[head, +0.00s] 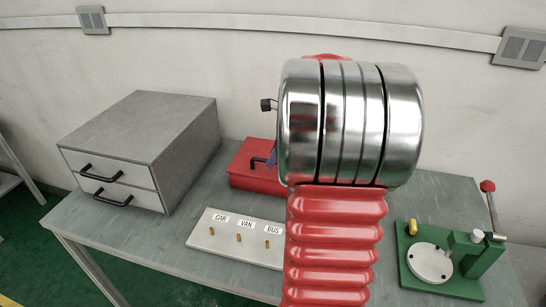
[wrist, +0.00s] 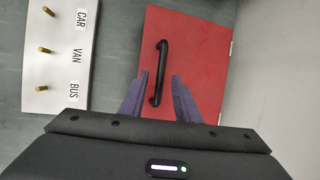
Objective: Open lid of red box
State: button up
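The red box (head: 240,174) stands on the grey table, partly hidden behind my arm in the head view. Its red lid (wrist: 196,48) is down and fills the middle of the wrist view. A black handle (wrist: 158,72) is fixed on the lid; it also shows in the head view (head: 262,160). My gripper (wrist: 158,75) is over the lid with its two purple fingers apart, one on each side of the handle's lower part. The fingers look open, with gaps to the handle. I cannot tell how high the fingertips are above the lid. In the head view my arm hides most of the gripper.
A grey cabinet (head: 178,135) with two drawers stands left of the box. A white board (head: 215,241) with brass pegs labelled CAR, VAN and BUS lies in front. A green fixture (head: 412,284) with a red-knobbed lever stands at right. The wall is close behind.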

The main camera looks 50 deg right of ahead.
jog(key=shift+w+f, duration=0.2)
jog(key=shift+f, duration=0.3)
grip_shut()
jog(key=shift+a, duration=0.1)
dwell(0.3)
